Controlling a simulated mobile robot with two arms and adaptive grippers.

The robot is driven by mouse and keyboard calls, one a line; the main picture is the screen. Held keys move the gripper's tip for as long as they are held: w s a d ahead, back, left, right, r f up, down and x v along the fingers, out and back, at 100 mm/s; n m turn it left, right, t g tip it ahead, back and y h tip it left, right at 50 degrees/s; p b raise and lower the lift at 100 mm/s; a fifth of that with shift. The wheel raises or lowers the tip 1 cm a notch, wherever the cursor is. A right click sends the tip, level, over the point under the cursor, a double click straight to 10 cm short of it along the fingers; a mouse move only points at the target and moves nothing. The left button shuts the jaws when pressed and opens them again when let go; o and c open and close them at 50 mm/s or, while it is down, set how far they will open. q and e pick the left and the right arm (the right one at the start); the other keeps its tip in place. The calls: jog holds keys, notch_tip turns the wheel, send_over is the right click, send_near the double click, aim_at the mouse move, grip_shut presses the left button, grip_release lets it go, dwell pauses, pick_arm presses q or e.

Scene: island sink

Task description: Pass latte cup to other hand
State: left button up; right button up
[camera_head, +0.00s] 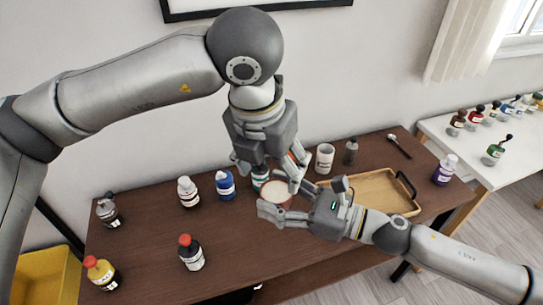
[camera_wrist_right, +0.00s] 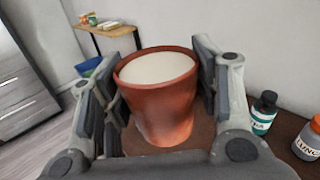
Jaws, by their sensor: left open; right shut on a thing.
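The latte cup (camera_head: 276,194) is reddish brown with a pale cream top. It shows large and nearly upright in the right wrist view (camera_wrist_right: 158,98), between the two fingers. My right gripper (camera_head: 280,200) is shut on the latte cup and holds it above the table. My left gripper (camera_head: 268,178) comes down from above with its fingers open and empty. Its fingertips are close to the cup's far side in the head view. I cannot tell whether they touch it. The grippers hide part of the cup's side in the head view.
The brown table (camera_head: 140,250) holds several bottles at left, a white cup (camera_head: 325,158), a grey bottle (camera_head: 351,151), a wooden tray (camera_head: 375,188) and a purple bottle (camera_head: 445,171). A teal-labelled bottle (camera_head: 260,176) stands right behind my left gripper. The front middle is clear.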

aim_at(278, 190)
pick_arm(q)
jog(key=x, duration=0.9)
jog(key=shift+w+d+f, duration=0.1)
jog(key=shift+f, duration=0.25)
jog(key=c, duration=0.9)
jog(key=shift+c, duration=0.3)
pick_arm(e)
jog(key=o, duration=1.3)
jog(key=shift+c, duration=0.2)
